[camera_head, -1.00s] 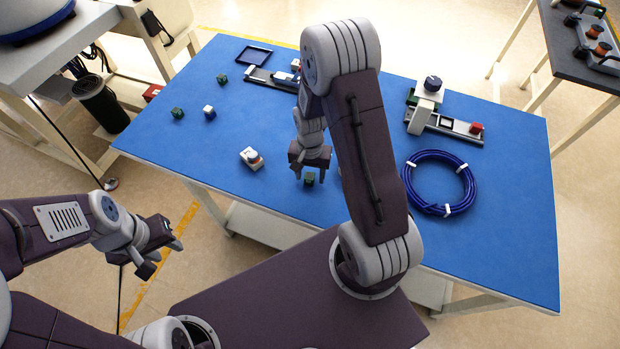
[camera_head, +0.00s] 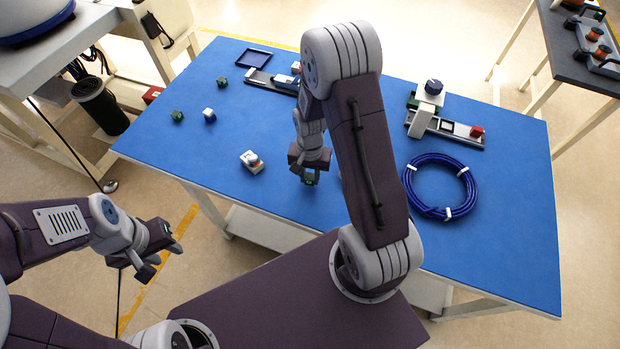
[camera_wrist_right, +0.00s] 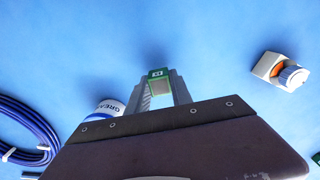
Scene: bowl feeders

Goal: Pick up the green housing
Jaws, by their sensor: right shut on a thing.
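The green housing (camera_head: 311,181) is a small green block near the front middle of the blue table. My right gripper (camera_head: 306,178) is shut on it. In the right wrist view the green housing (camera_wrist_right: 158,73) shows between the two grey fingertips, with a pale square face below its green edge. I cannot tell whether it touches the table. Two more green blocks sit at the left of the table, one further back (camera_head: 222,82) and one nearer (camera_head: 177,117). My left gripper (camera_head: 165,257) is open and empty, off the table at lower left.
A blue-and-white block (camera_head: 210,115) and a white part with a knob (camera_head: 252,161) sit left of the right gripper. A blue cable coil (camera_head: 440,186) and a fixture (camera_head: 445,125) lie to the right.

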